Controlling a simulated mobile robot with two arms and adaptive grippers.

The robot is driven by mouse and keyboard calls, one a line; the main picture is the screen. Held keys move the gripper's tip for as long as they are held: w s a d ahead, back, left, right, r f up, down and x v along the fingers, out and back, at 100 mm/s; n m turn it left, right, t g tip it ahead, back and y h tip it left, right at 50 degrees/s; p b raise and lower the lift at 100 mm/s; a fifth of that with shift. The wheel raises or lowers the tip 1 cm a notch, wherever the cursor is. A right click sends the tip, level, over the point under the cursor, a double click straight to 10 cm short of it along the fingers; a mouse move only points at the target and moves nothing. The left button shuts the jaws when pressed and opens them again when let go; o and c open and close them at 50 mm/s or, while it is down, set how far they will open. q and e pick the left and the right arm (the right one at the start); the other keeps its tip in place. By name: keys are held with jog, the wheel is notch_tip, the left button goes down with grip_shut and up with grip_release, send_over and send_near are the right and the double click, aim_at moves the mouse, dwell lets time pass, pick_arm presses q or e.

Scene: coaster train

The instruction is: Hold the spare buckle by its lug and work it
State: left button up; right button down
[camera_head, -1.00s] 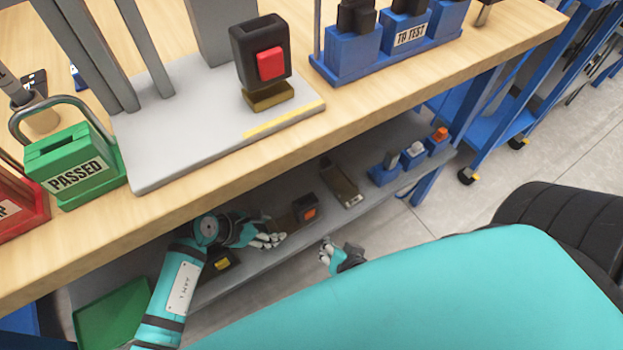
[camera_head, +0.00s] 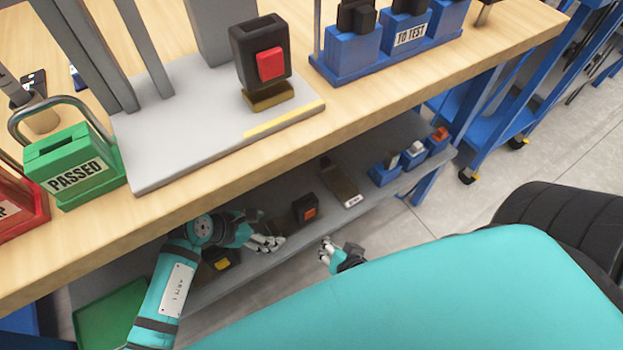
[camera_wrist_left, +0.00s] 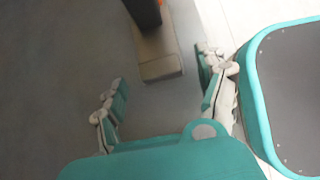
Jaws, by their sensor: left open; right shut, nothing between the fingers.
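A black buckle with an orange button (camera_head: 305,208) lies on the grey lower shelf, probably the spare buckle. In the left wrist view its flat brown lug (camera_wrist_left: 160,55) points toward my left gripper, with part of the black body (camera_wrist_left: 143,12) at the top edge. My left gripper (camera_head: 268,242) is open beside the lug end. In the left wrist view the spread fingers of the left gripper (camera_wrist_left: 162,84) stand either side of the lug's near end, with no contact visible. My right gripper (camera_head: 328,252) is shut and empty in front of the shelf.
A buckle with a yellow button (camera_head: 221,264) lies under my left arm. A brown strap piece (camera_head: 340,184) and several blue holders (camera_head: 385,174) stand further right on the shelf (camera_head: 262,268). The wooden bench top (camera_head: 215,200) overhangs the shelf. A green tray (camera_head: 112,314) is lower left.

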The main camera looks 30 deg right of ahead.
pick_arm(q)
jog(key=v, duration=1)
jog(key=s+p, duration=0.5)
jog(key=s, duration=0.9)
jog(key=shift+r, duration=0.2)
jog(key=shift+d, duration=0.15)
